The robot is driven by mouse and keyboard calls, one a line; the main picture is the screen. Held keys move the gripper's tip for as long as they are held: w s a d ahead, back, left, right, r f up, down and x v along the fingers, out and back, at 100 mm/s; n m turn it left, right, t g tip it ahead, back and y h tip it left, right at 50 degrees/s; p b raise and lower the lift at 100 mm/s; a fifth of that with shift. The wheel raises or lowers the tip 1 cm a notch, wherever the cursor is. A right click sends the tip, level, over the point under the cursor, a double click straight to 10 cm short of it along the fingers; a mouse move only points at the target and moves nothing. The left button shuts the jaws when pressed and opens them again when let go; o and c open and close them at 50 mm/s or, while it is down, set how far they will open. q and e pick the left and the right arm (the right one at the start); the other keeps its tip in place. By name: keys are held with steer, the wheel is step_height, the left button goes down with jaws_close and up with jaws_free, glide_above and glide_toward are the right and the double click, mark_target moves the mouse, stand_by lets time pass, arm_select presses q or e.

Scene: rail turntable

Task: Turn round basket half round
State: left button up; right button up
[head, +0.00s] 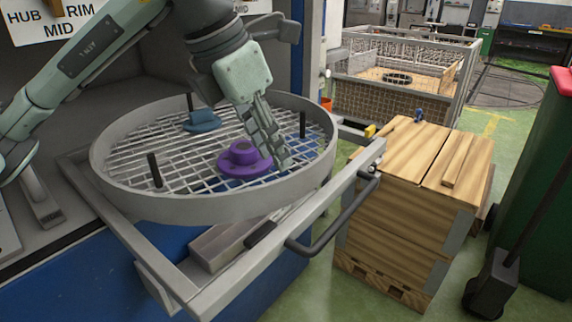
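The round basket (110,177) has a grey rim and an open wire-mesh floor. It sits level on a pulled-out grey frame (178,264). A purple stepped round piece (240,160) is near the middle of the mesh, and a blue piece (202,121) lies toward the back. Black upright pegs (154,170) stand inside the rim. My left gripper (282,155) points down into the basket just right of the purple piece, with its fingertips near the mesh. The fingers overlap from this angle, so I cannot tell their opening or any contact. My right gripper is not in view.
A dark bar handle (335,228) is on the frame's front. Wooden crates (395,215) stand close on the right, with a green bin (535,180) beyond. A mesh-walled cage (390,103) is behind. A sign reading HUB, RIM, MID (50,18) hangs at upper left.

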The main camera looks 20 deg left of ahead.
mark_target(285, 178)
arm_select(q)
steer(key=x, duration=0.7)
steer(key=shift+d+f, duration=0.15)
steer(key=shift+f, duration=0.05)
jaws_close()
